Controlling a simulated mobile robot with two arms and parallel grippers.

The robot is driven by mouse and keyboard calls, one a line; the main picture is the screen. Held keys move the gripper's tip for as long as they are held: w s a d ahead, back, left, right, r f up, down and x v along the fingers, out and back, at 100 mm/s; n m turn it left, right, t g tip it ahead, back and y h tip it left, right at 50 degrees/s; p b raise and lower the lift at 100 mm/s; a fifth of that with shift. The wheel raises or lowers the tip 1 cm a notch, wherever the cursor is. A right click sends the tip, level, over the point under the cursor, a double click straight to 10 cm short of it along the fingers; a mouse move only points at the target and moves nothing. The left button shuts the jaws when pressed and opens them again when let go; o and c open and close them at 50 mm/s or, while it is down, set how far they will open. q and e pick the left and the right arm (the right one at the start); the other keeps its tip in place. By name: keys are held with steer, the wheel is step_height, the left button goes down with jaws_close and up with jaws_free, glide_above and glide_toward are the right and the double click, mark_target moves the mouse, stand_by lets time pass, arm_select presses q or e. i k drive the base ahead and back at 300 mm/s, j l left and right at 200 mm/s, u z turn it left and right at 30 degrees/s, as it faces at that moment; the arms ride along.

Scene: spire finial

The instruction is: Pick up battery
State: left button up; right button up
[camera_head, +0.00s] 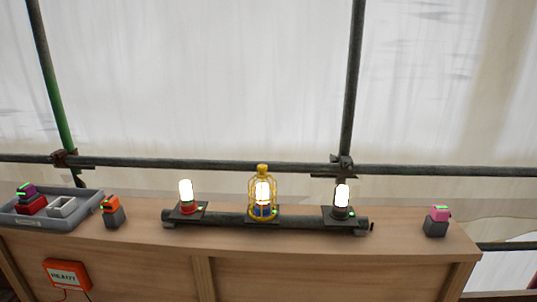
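Several small blocks look like batteries; I cannot tell which one the task means. One dark grey block with an orange top and a small green light (112,212) stands upright on the wooden bench at the left, just right of the tray. Another dark grey block with a pink top (437,221) stands alone near the bench's right end. A purple-topped block (26,190) and a red block (33,206) sit together in the tray's left part. Neither of my grippers is in view.
The grey tray (82,215) stands at the bench's left end, with a pale open-topped box (62,207) inside. A dark bar (290,224) bears three lit lamps, the middle one in a yellow cage (263,171). Scaffold poles (350,80) stand behind. The wooden bench (400,243) is clear beside the pink-topped block.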

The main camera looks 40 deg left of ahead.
mark_target(28, 194)
steer(key=u, duration=2.25)
steer(key=j+z, duration=0.2)
steer(key=z, duration=0.65)
steer(key=j+z, duration=0.35)
steer(key=j, duration=0.2)
steer(key=j+z, duration=0.35)
steer(key=j, duration=0.15)
steer(key=k+j+z, duration=0.1)
steer(key=j+z, duration=0.25)
steer(key=j, duration=0.2)
